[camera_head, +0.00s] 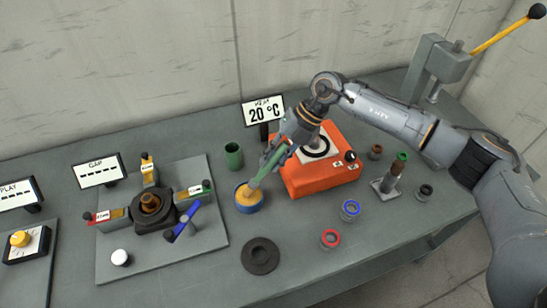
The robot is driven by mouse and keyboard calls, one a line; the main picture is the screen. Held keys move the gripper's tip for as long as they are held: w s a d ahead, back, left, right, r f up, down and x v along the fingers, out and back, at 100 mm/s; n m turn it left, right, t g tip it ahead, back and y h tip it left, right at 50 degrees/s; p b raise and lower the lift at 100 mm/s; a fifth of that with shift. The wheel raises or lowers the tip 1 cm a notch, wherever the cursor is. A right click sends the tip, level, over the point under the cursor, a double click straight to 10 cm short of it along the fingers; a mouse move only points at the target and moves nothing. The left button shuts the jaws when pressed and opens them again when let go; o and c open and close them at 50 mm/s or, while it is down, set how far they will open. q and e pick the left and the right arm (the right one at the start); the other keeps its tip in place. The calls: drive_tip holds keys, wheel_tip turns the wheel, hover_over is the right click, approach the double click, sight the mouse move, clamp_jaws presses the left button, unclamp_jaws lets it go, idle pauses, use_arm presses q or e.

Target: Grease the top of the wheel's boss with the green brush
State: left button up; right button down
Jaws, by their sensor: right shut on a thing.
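My right gripper (280,148) is shut on the green brush (267,167), which slants down to the left. The brush's lower end is at the blue tin (249,208) of yellow grease; its tip is in or just over the grease, I cannot tell which. A dark round wheel (260,257) lies flat on the bench in front of the tin, with a raised boss at its middle. The gripper is behind and above the wheel, apart from it. My left gripper is not in view.
An orange heater (318,175) stands right of the tin, close to my gripper. A green cup (233,156) is behind the tin. A plate (200,235) with a jack body and coloured parts lies left. Blue (350,210) and red (330,239) rings stand right of the wheel.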

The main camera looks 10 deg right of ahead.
idle(0.3)
drive_tip(key=shift+r+p, duration=2.35)
drive_tip(key=shift+r, duration=1.1)
